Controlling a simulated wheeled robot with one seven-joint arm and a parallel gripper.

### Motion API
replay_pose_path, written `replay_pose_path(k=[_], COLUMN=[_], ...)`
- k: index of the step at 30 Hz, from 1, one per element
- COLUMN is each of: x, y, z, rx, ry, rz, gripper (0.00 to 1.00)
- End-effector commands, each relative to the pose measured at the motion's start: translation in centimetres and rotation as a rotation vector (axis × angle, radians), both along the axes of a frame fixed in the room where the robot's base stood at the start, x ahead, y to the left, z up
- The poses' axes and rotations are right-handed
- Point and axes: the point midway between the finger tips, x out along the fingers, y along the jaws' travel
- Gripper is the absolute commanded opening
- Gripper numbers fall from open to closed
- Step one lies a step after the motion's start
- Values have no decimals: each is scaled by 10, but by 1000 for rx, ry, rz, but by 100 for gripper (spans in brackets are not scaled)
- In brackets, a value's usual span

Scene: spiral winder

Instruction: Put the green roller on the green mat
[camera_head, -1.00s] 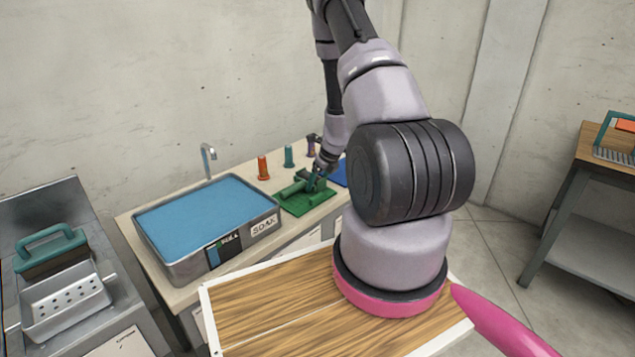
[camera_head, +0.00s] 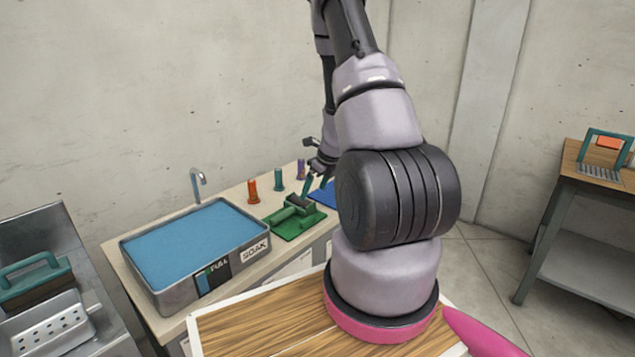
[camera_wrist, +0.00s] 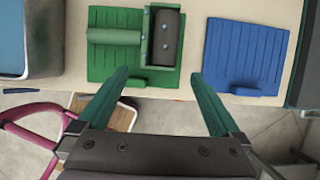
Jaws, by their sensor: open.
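The green roller lies on the green mat (camera_wrist: 110,70); its light green handle (camera_wrist: 115,36) points left and its green frame holds a dark cylinder (camera_wrist: 166,38) in the wrist view. In the head view the roller (camera_head: 292,210) is on the mat (camera_head: 288,233) too. The frame reaches the mat's right edge in the wrist view. My gripper (camera_wrist: 160,92) is open and empty, its two green fingers apart, with the roller beyond them and not between them. In the head view my gripper (camera_head: 312,184) is above and near the mat's right side.
A blue mat (camera_wrist: 243,50) lies right of the green one. A tray of blue liquid (camera_head: 195,250) labelled SOAK stands left. Orange (camera_head: 252,191), teal (camera_head: 278,180) and purple (camera_head: 301,170) upright pieces stand behind. A wooden table (camera_head: 598,170) is far right.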

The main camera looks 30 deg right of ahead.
Motion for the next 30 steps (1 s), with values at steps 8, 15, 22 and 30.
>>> replay_pose_path(k=[8,15,22,30], x=[-13,-10,-5,-64], y=[-5,4,68,147], z=[33,54,167,296], rx=[0,-9,-104,-359], ry=[0,-31,-226,-447], rz=[1,62,505,1147], gripper=[100,100,100,100])
